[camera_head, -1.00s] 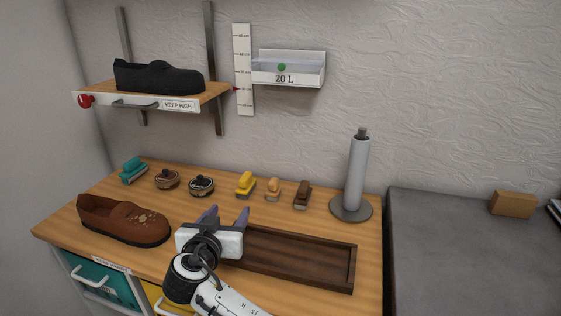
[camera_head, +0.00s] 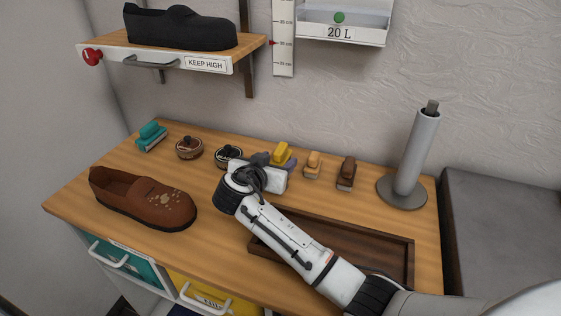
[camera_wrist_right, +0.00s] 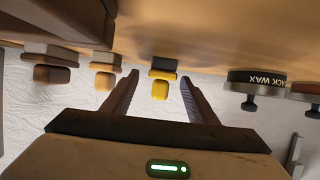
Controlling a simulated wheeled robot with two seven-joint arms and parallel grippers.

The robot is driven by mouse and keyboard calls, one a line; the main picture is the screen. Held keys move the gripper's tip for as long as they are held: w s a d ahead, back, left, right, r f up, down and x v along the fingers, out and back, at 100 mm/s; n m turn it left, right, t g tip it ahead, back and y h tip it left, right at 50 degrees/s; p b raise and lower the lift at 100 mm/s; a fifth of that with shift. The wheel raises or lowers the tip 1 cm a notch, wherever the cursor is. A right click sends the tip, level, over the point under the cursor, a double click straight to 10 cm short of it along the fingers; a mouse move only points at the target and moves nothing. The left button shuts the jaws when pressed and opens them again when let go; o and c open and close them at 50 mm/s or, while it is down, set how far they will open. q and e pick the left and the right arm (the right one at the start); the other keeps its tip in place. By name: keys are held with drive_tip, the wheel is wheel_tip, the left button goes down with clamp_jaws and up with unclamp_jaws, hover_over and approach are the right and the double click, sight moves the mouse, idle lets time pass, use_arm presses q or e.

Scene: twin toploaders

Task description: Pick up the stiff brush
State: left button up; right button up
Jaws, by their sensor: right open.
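No label shows which is the stiff one. My right gripper (camera_head: 275,163) is open and empty, low over the bench at the yellow brush, partly hiding it. In the right wrist view, which is upside down, the yellow brush (camera_wrist_right: 160,84) lines up between the two open fingertips (camera_wrist_right: 158,78). I cannot tell whether it is fully between them. My left gripper is not in view.
Two round wax tins, one brown (camera_head: 189,148) and one black (camera_head: 228,155), stand left of the yellow brush. A brown shoe (camera_head: 143,201) sits front left. A dark wooden tray (camera_head: 400,242) lies under my right arm. A grey post (camera_head: 416,150) stands right.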

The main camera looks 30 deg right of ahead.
sight(281, 157)
drive_tip(key=b+x, duration=0.1)
drive_tip(key=x, duration=0.2)
drive_tip(key=shift+a, duration=0.1)
drive_tip(key=shift+w+d+f, duration=0.1)
drive_tip(key=shift+w+d, duration=0.15)
drive_tip(key=shift+c, duration=0.3)
drive_tip(key=c, duration=1.1)
wheel_tip(281, 157, up, 10)
drive_tip(key=shift+r+b, duration=0.1)
drive_tip(key=shift+b, duration=0.2)
